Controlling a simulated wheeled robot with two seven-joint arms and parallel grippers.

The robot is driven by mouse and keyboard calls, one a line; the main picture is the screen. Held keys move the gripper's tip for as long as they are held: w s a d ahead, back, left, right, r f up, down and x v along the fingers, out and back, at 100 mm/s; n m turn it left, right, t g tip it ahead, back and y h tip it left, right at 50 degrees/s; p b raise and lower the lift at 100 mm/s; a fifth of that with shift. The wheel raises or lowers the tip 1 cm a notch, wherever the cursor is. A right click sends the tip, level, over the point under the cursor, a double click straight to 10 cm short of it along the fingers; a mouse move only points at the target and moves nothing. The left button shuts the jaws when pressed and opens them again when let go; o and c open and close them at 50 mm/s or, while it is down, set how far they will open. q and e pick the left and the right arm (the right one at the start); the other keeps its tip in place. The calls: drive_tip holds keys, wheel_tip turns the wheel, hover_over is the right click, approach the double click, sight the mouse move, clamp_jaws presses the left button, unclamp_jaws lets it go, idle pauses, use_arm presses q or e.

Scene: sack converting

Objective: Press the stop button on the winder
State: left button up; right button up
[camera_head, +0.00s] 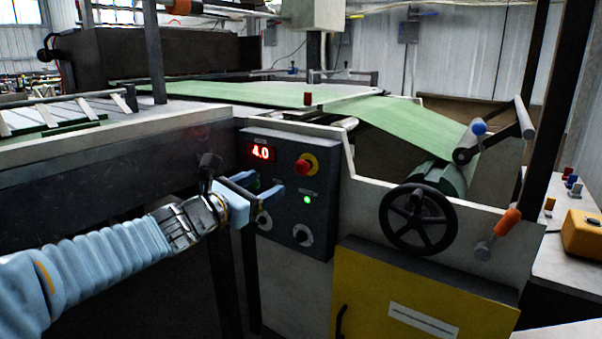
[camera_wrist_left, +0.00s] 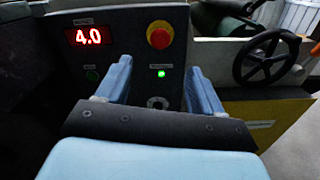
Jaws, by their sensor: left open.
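The winder's dark control panel (camera_head: 322,196) faces me in the head view. Its red mushroom stop button (camera_head: 305,165) sits on a yellow collar at the upper right of the panel. The button also shows clearly in the left wrist view (camera_wrist_left: 159,38), above the gap between the fingers. A green light (camera_head: 307,199) is lit below it. A red display (camera_head: 261,152) at upper left reads 4.0. My left gripper (camera_head: 266,187) is open and empty in front of the panel, left of and below the button. Its fingers hide part of the panel. My right gripper is not in view.
A black handwheel (camera_head: 418,219) stands right of the panel, above a yellow cabinet door (camera_head: 400,295). Green sack web (camera_head: 410,118) runs over the machine to a roll. An orange-ended lever (camera_head: 507,222) is at right. The dark conveyor side (camera_head: 110,170) lies above my left arm.

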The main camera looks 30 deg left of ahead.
sight(300, 168)
use_arm(q)
drive_tip(key=w, duration=0.8)
drive_tip(key=w+d, duration=0.1)
drive_tip(key=w, duration=0.3)
drive_tip(key=shift+w+f, duration=0.15)
drive_tip(key=shift+w, duration=0.05)
drive_tip(key=shift+c, duration=0.5)
